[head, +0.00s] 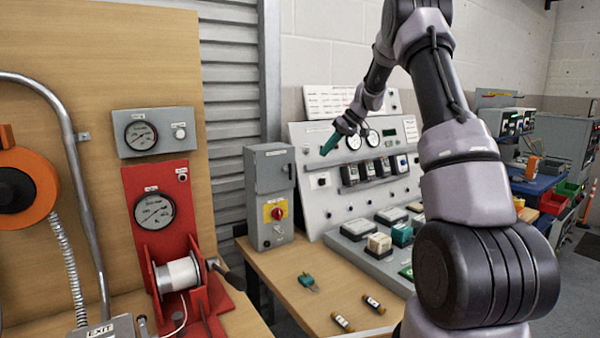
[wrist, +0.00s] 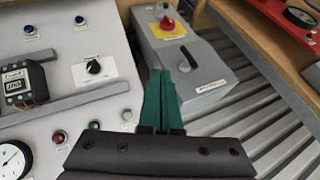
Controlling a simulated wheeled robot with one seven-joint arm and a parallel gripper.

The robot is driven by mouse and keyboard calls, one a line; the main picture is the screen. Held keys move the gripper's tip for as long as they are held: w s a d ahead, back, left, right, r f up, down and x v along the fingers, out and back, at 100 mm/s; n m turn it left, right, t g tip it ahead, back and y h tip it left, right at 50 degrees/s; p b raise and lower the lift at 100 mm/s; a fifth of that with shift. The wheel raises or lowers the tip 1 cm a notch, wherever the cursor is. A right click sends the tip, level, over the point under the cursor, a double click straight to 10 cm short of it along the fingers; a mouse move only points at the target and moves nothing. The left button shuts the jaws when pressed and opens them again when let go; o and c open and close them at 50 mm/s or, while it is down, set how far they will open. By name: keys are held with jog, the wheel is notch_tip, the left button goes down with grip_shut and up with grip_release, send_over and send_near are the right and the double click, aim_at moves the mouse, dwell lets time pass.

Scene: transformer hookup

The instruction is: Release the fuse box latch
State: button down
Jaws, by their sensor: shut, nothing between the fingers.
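The grey fuse box (head: 270,172) stands at the back left of the bench, against the shutter wall. Its upper door carries a dark latch handle (head: 290,171) at the right edge. A red rotary knob (head: 278,212) on a yellow plate sits below the door. In the wrist view the fuse box (wrist: 215,75) appears inverted, with the black latch handle (wrist: 188,56) just beyond my fingertips. My gripper (head: 327,147) has teal fingers, shut and empty, to the right of the box's door. In the wrist view my gripper (wrist: 160,74) appears apart from the latch; the exact gap cannot be told.
A sloped control panel (head: 312,200) with gauges and switches stands right of the box, close behind my gripper. A teal-handled item (head: 307,281) and two small cylinders (head: 342,322) (head: 373,304) lie on the wooden bench. A red winch (head: 165,230) stands left.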

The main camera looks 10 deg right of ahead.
jog(key=w+a+f, duration=0.2)
jog(key=a+f, duration=0.6)
jog(key=a, duration=0.1)
jog(key=shift+a, duration=0.15)
dwell(0.4)
